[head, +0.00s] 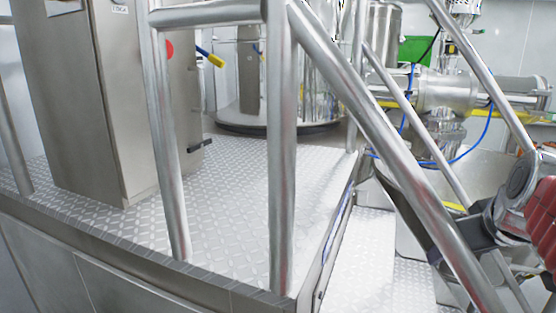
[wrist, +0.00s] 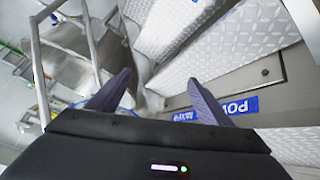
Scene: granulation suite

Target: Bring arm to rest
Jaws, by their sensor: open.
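My gripper (wrist: 159,78) shows in the wrist view with its two dark fingers spread apart. Nothing is between the fingers. Beyond them are metal tread-plate steps and a panel with blue labels; I cannot tell how far off these are. In the head view, a grey round joint with a red ribbed part at the right edge looks like part of my arm, partly behind the sloping handrail. My gripper cannot be made out in the head view.
A steel handrail (head: 283,150) crosses the head view in front of a tread-plate platform (head: 235,215). A tall steel cabinet (head: 100,100) stands on the platform. Steps (head: 365,260) lie right of it. Steel piping (head: 445,92) is behind. The wrist view shows rails (wrist: 38,65) at left.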

